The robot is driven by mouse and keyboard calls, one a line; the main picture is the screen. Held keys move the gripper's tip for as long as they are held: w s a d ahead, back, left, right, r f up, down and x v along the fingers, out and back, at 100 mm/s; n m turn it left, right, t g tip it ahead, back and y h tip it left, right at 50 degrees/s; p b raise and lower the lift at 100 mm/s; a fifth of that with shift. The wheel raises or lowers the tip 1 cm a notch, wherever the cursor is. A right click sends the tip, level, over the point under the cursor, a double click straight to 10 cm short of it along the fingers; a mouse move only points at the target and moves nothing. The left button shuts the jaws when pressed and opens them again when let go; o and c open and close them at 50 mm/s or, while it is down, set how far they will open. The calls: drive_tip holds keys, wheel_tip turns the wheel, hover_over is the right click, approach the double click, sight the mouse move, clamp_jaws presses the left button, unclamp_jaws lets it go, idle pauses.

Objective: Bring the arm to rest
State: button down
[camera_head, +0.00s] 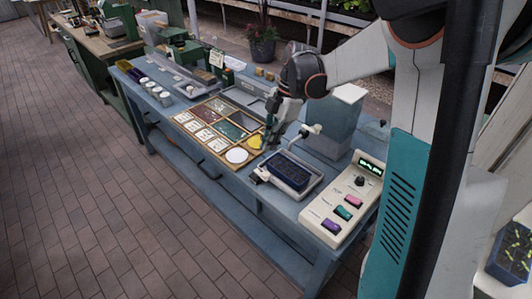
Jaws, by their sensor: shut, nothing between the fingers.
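My gripper (272,140) is shut and empty, at the end of my bent arm reaching in from the right. It points down above the blue bench (225,183), close to the right end of a wooden sorting tray (213,112). A yellow item (255,141) lies in the tray just left of the fingertips. I cannot tell whether the fingertips touch anything. My upper arm hides part of the bench's back right.
White jars (156,92) stand at the left. The brick floor (90,190) in front is clear.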

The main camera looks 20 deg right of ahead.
drive_tip(key=shift+d+r, duration=0.1)
drive_tip(key=shift+r, duration=0.2)
idle(0.4)
drive_tip(key=s+a+r+m+t+h, duration=0.3)
drive_tip(key=s+a+r+m+t, duration=0.15)
drive_tip(key=s+r+m, duration=0.45)
drive_tip(key=s+a+f+m+t+h, duration=0.1)
drive_tip(key=s+f+m+t, duration=0.1)
drive_tip(key=s+m, duration=0.8)
drive_tip(key=shift+s+a+f+m+t, duration=0.15)
drive_tip(key=shift+s+a+m+t, duration=0.15)
drive_tip(key=shift+t, duration=0.35)
